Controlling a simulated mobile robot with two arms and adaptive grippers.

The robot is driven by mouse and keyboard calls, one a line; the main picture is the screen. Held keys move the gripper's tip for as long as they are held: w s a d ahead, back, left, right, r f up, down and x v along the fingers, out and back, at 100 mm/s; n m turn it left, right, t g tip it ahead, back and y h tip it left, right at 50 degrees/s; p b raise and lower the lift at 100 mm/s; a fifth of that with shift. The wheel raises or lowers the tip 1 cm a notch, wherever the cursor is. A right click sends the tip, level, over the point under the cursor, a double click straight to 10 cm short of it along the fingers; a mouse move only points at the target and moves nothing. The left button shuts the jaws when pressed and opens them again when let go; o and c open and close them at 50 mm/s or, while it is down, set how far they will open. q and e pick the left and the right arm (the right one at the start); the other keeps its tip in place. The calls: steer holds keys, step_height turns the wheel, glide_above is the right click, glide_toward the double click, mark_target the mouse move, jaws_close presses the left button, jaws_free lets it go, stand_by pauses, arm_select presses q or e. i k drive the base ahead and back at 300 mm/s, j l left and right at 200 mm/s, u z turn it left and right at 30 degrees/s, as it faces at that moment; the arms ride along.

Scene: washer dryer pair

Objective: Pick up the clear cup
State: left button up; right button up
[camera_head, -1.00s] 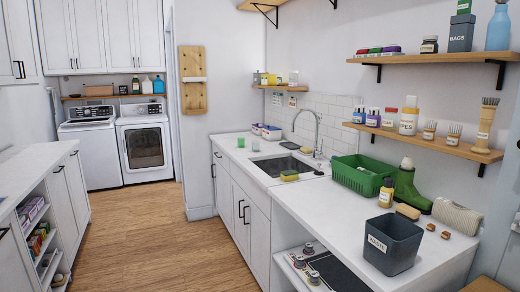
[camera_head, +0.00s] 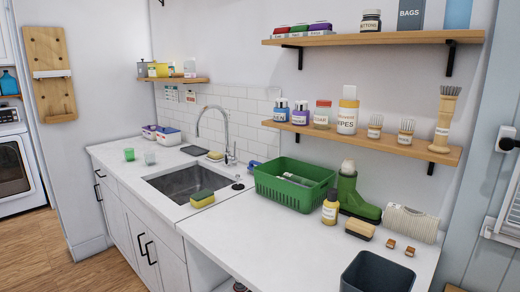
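A small clear cup (camera_head: 150,158) stands upright on the white counter (camera_head: 122,171), left of the sink. A green cup (camera_head: 129,154) stands just to its left, with a small gap between them. Both look small and far off in the head view. Neither of my grippers shows in this view.
The sink (camera_head: 188,184) with a faucet (camera_head: 226,140) lies right of the cups, with a yellow sponge (camera_head: 202,198) on its front edge. Purple-and-white boxes (camera_head: 168,136) stand behind the cups. A green basket (camera_head: 291,184), boot (camera_head: 357,195) and dark bin (camera_head: 378,273) crowd the right counter.

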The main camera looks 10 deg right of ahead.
mark_target(150, 157)
steer(key=i+j+z, duration=0.45)
steer(key=i+j, duration=0.3)
